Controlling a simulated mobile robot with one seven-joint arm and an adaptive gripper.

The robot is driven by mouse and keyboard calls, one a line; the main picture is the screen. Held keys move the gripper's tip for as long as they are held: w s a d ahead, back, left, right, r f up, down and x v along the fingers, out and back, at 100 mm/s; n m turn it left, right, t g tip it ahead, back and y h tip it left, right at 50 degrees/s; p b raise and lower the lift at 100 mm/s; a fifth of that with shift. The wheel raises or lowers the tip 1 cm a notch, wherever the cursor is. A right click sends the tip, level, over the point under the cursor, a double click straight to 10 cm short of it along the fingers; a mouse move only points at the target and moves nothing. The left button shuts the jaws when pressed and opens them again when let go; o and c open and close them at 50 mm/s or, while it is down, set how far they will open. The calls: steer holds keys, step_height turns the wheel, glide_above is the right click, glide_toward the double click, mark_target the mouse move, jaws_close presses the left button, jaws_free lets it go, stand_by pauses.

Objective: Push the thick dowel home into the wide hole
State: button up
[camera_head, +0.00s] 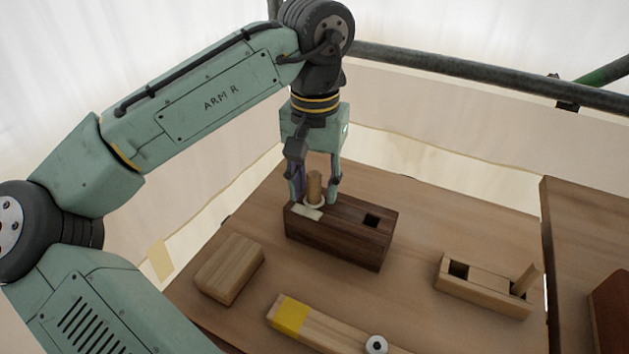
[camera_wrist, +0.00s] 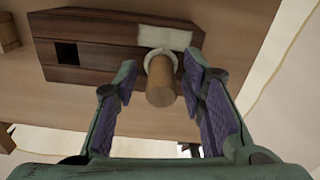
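The thick dowel (camera_head: 314,186) stands upright in the left part of the dark wooden block (camera_head: 338,238), with a pale ring around its foot. In the wrist view the dowel (camera_wrist: 161,88) points toward the camera, and the ring (camera_wrist: 158,56) sits against the block (camera_wrist: 105,62). The hole under the dowel is hidden by the dowel and ring, so its depth cannot be told. My gripper (camera_head: 316,190) is open, with one finger on each side of the dowel. In the wrist view a gap shows between the dowel and both purple pads.
The dark block also has an empty square hole (camera_head: 371,220) and a pale label (camera_head: 307,212). A light block (camera_head: 229,268), a yellow-ended bar (camera_head: 318,327), a white ring-shaped piece (camera_head: 376,344) and a light holder with a tilted peg (camera_head: 482,285) lie around. A rail (camera_head: 450,70) runs behind.

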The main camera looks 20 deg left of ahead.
steer(key=shift+r, duration=0.1)
step_height(320, 180, up, 13)
stand_by(0.6)
steer(key=shift+r, duration=0.1)
